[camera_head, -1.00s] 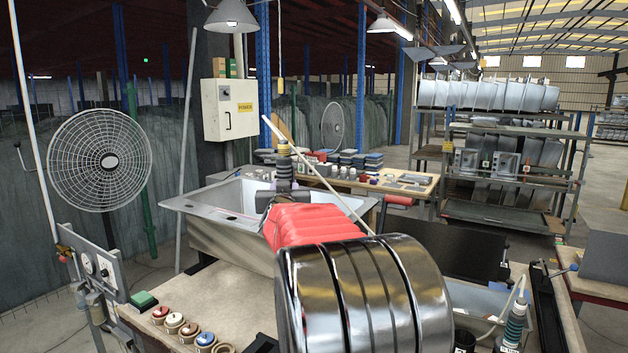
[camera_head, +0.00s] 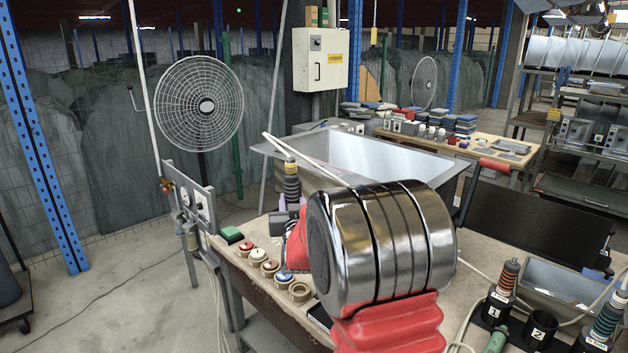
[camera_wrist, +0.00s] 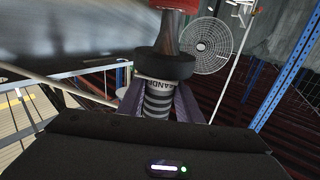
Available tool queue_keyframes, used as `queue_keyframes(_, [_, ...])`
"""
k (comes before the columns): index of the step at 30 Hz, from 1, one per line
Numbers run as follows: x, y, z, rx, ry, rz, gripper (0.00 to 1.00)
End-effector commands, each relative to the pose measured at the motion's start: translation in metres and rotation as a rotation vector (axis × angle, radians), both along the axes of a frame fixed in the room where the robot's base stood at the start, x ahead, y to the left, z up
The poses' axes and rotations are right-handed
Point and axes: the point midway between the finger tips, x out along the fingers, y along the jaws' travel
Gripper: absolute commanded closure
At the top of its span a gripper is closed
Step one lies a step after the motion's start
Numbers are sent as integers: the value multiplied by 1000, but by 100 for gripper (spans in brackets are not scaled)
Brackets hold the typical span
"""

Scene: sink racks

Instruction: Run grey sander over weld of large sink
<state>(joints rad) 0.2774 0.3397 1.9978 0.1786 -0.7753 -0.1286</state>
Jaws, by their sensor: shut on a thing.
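The large sink (camera_head: 385,158), a pale metal basin with a wide rim, stands on the bench behind my arm. A thin pinkish line shows at its left inside; I cannot tell whether it is the weld. My gripper (camera_wrist: 160,106) is shut on the grey sander (camera_wrist: 158,97), whose ribbed grey body stands between the fingers in the wrist view. In the head view the sander (camera_head: 291,182) is upright, in front of the sink's left corner. It appears apart from the sink, but its working end is unclear. My arm hides the sink's near side.
Several coloured buttons (camera_head: 270,268) line the bench's left edge. A smaller sink (camera_head: 560,287) lies at right, beside an orange-ringed tool (camera_head: 506,282) and a blue-ringed tool (camera_head: 607,320) in holders. A fan (camera_head: 200,105) stands at back left. A pale cable runs across the sink.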

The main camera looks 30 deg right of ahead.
Motion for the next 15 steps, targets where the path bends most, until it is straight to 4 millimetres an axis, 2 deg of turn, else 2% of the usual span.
queue_keyframes(1, [2,13,-11,1,0,19,100])
queue_keyframes(8, [1,66,-58,0,0,103,100])
queue_keyframes(15, [-8,123,-103,0,0,200,100])
